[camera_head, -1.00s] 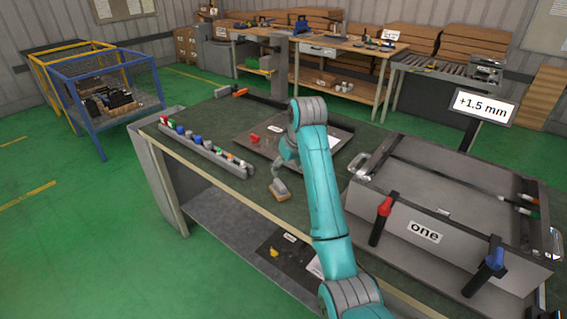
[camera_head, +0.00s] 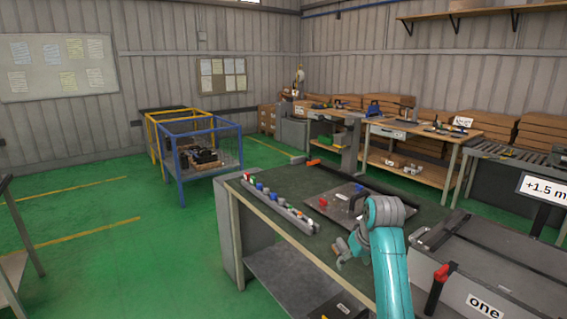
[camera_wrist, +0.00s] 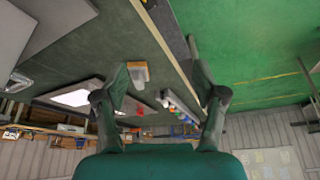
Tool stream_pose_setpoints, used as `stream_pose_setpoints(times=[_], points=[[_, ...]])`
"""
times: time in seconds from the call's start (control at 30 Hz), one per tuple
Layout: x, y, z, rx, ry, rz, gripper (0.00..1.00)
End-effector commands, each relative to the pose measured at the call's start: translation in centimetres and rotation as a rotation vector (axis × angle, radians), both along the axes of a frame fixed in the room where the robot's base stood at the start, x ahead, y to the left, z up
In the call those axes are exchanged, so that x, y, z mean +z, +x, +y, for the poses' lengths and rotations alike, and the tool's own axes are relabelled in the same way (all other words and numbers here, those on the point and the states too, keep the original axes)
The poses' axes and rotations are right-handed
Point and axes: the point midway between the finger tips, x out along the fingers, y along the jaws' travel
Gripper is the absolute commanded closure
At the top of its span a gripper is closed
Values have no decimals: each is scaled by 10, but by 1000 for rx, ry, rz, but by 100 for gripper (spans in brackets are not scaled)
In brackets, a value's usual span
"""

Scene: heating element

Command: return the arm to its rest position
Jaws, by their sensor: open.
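My teal arm (camera_head: 392,270) rises from the lower edge of the head view and bends over the workbench. My gripper (camera_head: 343,252) hangs at its far side, small and partly hidden by the arm's wrist joints. In the wrist view my gripper (camera_wrist: 160,85) is open, with the two dark fingers spread wide. Nothing is held between them. A small block with a tan and pale face (camera_wrist: 138,73) shows beyond the fingers, on the bench's dark green top.
A rack of coloured pieces (camera_head: 280,207) runs along the bench's left edge. A metal tray (camera_head: 345,203) lies behind my gripper. A grey case labelled "one" (camera_head: 480,275) stands right of my arm. A blue wire cage (camera_head: 200,160) stands further left. Green floor at left is open.

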Motion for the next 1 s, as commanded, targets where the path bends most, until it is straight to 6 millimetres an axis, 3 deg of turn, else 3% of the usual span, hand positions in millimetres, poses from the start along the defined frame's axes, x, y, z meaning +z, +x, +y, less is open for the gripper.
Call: stream_pose_setpoints(times=[0.27, 0.57, 0.77, 1.0], points=[[-36, -8, 1, -13, 3, -24, 30], [-96, -28, 3, -36, 9, -75, 30], [-159, -61, 5, -64, 16, -137, 30], [-225, -115, 8, -98, 23, -225, 30]])
